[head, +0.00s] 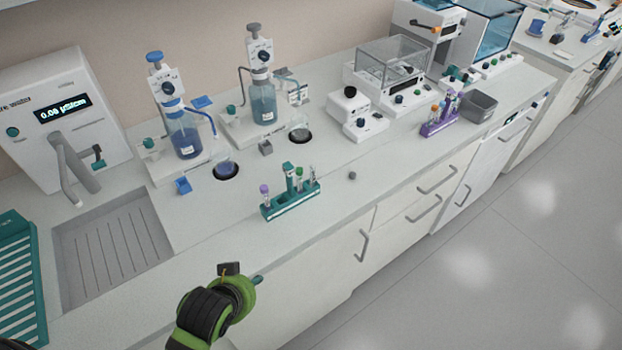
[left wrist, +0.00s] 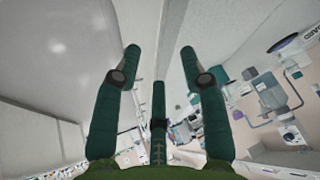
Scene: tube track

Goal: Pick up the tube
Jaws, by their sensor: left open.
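A teal rack (head: 291,205) stands near the front edge of the counter in the head view. It holds several small upright tubes, one with a purple cap (head: 264,190). A purple rack (head: 440,124) with several capped tubes stands further right. I cannot tell which tube is meant. My left gripper (head: 256,281) is low in the head view, in front of the counter's edge and apart from the teal rack. Its fingers are mostly hidden there. In the left wrist view its green fingers (left wrist: 160,62) are spread with nothing between them. My right gripper is out of view.
A sink (head: 112,240) and a meter (head: 65,115) are at the left. Two bottle dispensers (head: 183,130) stand behind the teal rack. A balance (head: 392,70) is further right.

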